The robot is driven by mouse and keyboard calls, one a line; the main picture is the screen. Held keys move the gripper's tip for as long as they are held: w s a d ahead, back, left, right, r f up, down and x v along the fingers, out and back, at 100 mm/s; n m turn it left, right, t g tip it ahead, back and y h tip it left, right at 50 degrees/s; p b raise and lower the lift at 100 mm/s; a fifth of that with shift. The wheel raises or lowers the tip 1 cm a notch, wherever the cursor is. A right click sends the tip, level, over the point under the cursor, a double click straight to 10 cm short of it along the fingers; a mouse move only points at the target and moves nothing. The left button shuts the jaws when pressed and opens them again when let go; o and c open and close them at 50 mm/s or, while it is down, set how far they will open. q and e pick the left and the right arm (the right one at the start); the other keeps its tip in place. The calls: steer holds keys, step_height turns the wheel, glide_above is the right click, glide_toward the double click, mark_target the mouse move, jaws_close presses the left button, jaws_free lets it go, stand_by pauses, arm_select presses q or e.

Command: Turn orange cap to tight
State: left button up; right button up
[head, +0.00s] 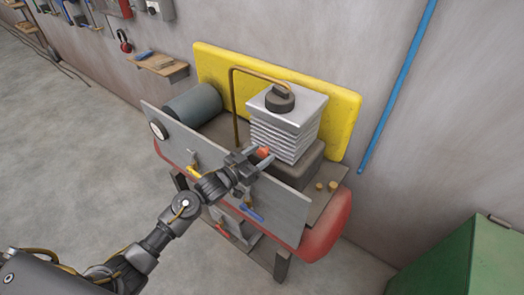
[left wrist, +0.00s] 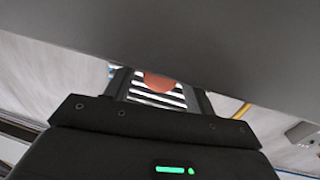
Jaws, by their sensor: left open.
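The orange cap (head: 263,152) shows in the head view just above the top edge of the machine's grey front panel, in front of the pleated block. My left gripper (head: 258,160) is open, its fingers reaching to the cap, one on either side as far as I can see. In the left wrist view the orange cap (left wrist: 158,82) lies between the two fingers, its upper part hidden by a grey surface. I cannot tell whether the fingers touch it. My right gripper is in neither view.
The grey front panel (head: 285,198) stands close under my left gripper. A yellow handle (head: 193,171) and a blue handle (head: 250,214) stick out at the front. A copper pipe (head: 233,105) and a pleated block (head: 283,137) stand behind. A green cabinet (head: 470,262) is at the lower right.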

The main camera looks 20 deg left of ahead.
arm_select(q)
steer(key=shift+w+d, duration=0.35)
steer(key=shift+w, duration=0.15)
steer(key=c, duration=0.9)
steer(key=shift+m, duration=0.3)
steer(key=m, duration=0.4)
steer(key=shift+g, duration=0.4)
steer(key=shift+f+m+y, duration=0.1)
steer(key=shift+m+y, duration=0.5)
steer(key=shift+m, duration=1.3)
